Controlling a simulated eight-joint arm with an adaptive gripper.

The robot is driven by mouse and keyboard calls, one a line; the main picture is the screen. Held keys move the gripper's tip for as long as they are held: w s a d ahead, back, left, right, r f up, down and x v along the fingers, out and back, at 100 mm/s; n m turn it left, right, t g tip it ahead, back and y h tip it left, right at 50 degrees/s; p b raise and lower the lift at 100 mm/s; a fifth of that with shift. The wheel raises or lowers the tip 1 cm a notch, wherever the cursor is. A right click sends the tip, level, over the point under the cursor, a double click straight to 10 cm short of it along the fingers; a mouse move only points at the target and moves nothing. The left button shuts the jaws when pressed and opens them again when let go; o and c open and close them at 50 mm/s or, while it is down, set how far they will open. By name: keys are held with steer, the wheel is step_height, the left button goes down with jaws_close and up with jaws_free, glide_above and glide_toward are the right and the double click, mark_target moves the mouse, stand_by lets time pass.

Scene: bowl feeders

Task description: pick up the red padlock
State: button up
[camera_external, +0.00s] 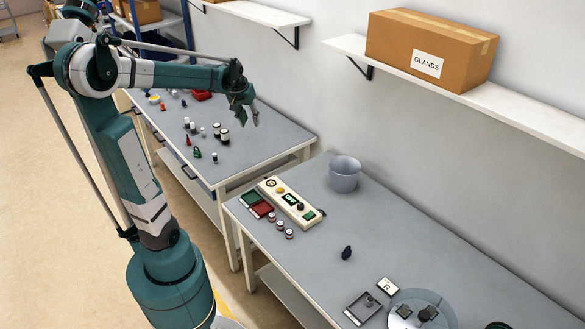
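A small red item (189,140) stands on the far grey workbench (262,140). It may be the red padlock, but it is too small to be sure. A small green item shaped like a padlock (197,153) sits just in front of it. My gripper (247,116) hangs in the air at the end of my raised arm, to the right of and well above these items. Its fingers look spread apart, with nothing visible between them.
Black-and-white cylinders (224,137) and other small items share the far bench, with a red bin (202,95) behind. The nearer bench holds a control box (290,203), a grey bucket (344,175) and a round plate (440,312). A wall shelf (510,104) carries a carton (430,50).

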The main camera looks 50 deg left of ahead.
steer(key=w+a+f+n+g, duration=0.1)
steer(key=a+f, duration=0.1)
steer(key=a, duration=0.5)
steer(key=w+a+f+n, duration=0.1)
steer(key=a+f, duration=0.1)
steer(key=a, duration=0.5)
steer(key=n+g+h, duration=0.2)
steer(key=n+g, duration=0.1)
steer(key=n, duration=0.3)
glide_above(188, 139)
steer(key=f, duration=2)
steer(key=shift+w+a+p, duration=0.25)
steer(key=shift+w+p, duration=0.1)
steer(key=shift+s+a+f, duration=0.25)
steer(key=shift+s+a, duration=0.05)
steer(key=shift+f, duration=1.25)
steer(key=shift+f, duration=0.1)
